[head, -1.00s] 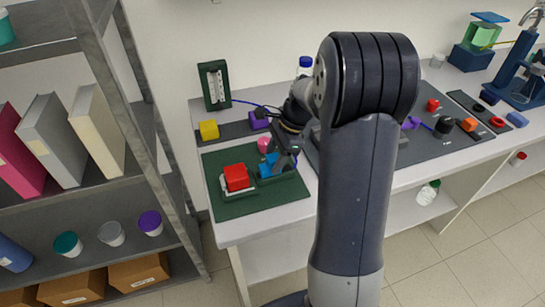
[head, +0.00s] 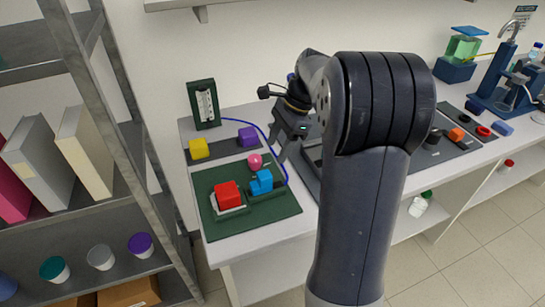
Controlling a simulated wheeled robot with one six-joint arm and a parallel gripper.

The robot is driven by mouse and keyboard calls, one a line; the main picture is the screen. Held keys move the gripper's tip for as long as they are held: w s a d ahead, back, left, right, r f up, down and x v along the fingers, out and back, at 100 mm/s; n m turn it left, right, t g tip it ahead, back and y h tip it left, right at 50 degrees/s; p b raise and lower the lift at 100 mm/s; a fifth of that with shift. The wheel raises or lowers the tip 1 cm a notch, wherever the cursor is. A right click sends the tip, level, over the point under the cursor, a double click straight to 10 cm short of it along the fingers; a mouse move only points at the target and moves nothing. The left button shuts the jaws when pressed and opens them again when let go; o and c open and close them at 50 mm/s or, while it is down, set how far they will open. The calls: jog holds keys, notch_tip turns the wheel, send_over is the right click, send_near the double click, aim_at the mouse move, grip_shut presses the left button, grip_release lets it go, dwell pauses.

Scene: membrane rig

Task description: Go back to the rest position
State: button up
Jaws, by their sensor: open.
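My gripper (head: 281,150) hangs above the bench (head: 276,241), at the right edge of the green mat (head: 226,229). Its fingers are open and point down, with nothing seen between them. A blue block (head: 262,182) sits on the mat to the lower left of the fingers, apart from them. A red block (head: 228,194) sits left of the blue one on a light base. A pink ball-shaped piece (head: 255,161) is at the mat's back edge, left of the fingers. My arm hides much of the bench's middle.
A yellow block (head: 199,149) and a purple block (head: 248,136) stand on a dark strip behind the mat. A blue cable runs beside my gripper. A green framed gauge (head: 203,104) stands at the back. A metal shelf (head: 127,125) rises at left. Blue equipment (head: 497,80) stands at right.

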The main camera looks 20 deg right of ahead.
aim_at(264, 174)
jog(key=shift+d+r, duration=0.1)
jog(key=shift+r, duration=0.15)
jog(key=x, duration=1)
jog(key=shift+a+f+p, duration=0.25)
jog(key=shift+p, duration=0.05)
jog(key=a+b, duration=0.1)
jog(key=a, duration=0.2)
jog(key=shift+f, duration=0.15)
jog(key=shift+a, duration=0.45)
